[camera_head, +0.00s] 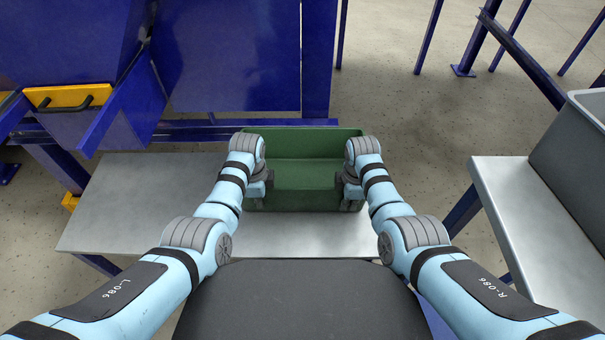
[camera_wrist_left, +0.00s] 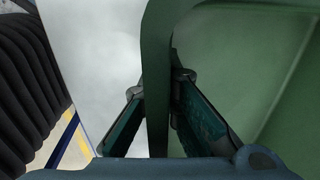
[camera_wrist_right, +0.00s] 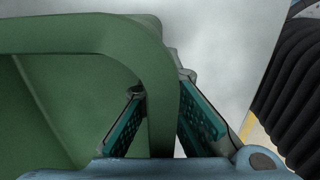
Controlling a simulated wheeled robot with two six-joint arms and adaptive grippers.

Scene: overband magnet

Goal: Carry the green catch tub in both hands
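The green catch tub (camera_head: 305,174) stands upright on the grey bench, straight ahead in the head view, and looks empty. My left gripper (camera_head: 262,190) is at its left wall and my right gripper (camera_head: 349,190) at its right wall. In the left wrist view the tub wall (camera_wrist_left: 157,80) runs between the two fingers, whose pads face it with gaps. In the right wrist view the other wall (camera_wrist_right: 161,100) also runs between open fingers, with a gap beside the right-hand pad. The fingertips are hidden in the head view.
The grey bench (camera_head: 140,205) is bare left of the tub. A blue machine frame (camera_head: 235,60) with a yellow handled panel (camera_head: 68,96) stands behind. A second grey table (camera_head: 520,210) with a grey bin (camera_head: 575,150) is at right, with floor between the tables.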

